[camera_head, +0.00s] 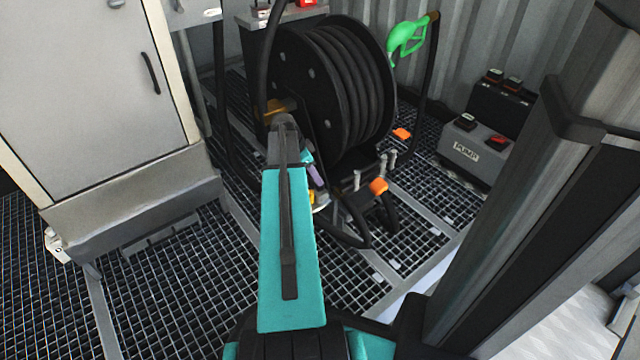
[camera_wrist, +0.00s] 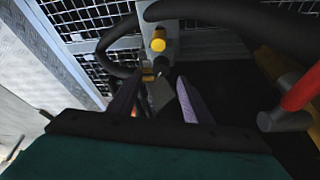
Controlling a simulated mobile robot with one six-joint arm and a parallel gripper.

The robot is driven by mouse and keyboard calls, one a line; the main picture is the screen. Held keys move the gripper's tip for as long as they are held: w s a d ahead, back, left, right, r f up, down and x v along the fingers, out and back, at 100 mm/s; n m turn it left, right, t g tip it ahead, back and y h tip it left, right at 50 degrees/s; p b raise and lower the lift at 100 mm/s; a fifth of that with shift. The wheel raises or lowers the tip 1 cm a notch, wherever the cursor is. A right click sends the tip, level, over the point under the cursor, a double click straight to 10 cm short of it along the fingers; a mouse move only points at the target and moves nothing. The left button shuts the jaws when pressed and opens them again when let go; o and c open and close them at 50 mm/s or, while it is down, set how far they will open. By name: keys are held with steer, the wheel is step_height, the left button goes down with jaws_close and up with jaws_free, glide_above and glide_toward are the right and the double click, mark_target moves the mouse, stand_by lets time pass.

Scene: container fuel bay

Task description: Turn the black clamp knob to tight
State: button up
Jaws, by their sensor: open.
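My gripper (camera_wrist: 157,96) is open in the wrist view, with its two purple-grey fingers apart and nothing clearly held between them. In the head view my gripper (camera_head: 314,176) is mostly hidden behind my teal arm, low beside the hose reel. Past the fingertips, the wrist view shows a grey bracket (camera_wrist: 150,13) with a yellow round-ended part (camera_wrist: 158,40) and small dark and yellow fittings (camera_wrist: 149,72) below it. I cannot pick out the black clamp knob for certain in either view, nor tell its setting.
A black hose reel (camera_head: 345,85) stands behind my gripper, with a green nozzle (camera_head: 408,36) at its right. A grey cabinet (camera_head: 90,85) is at left and a grey pump box (camera_head: 472,150) at right. A red-ended grey part (camera_wrist: 285,118) is right of my fingers.

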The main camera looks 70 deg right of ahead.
steer(key=shift+b+x, duration=1)
steer(key=shift+x, duration=1.7)
steer(key=shift+c, duration=0.3)
steer(key=c, duration=1)
